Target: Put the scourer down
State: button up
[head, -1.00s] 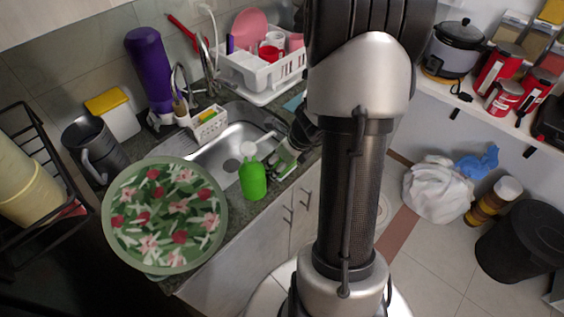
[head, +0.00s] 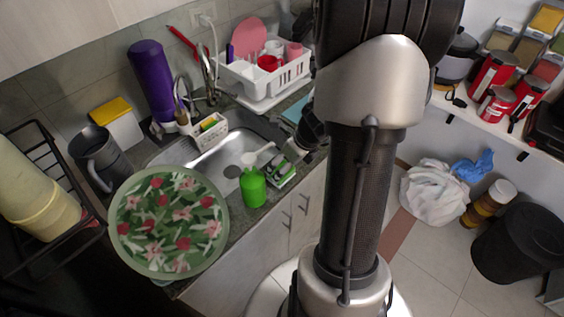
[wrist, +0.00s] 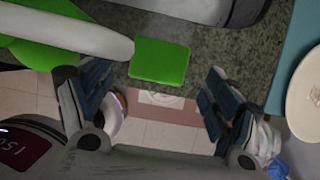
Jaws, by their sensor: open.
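The scourer is a flat green rectangular pad (wrist: 160,62). In the wrist view it lies on the speckled grey counter, close to the front edge. My gripper (wrist: 152,84) is open, with one dark finger on each side of the scourer and clear gaps between. In the head view my gripper (head: 283,168) is low over the counter strip in front of the sink. The scourer is small and mostly hidden by the fingers there.
A green pump bottle (head: 253,187) stands just left of my gripper; its white spout (wrist: 95,32) reaches close to the left finger. The sink (head: 222,155) lies behind. A blue mat (wrist: 292,50) and a pale round thing (wrist: 304,95) are on the right.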

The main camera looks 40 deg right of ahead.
jog(key=p+v, duration=0.3)
jog(key=v, duration=0.3)
jog(key=shift+r, duration=0.2)
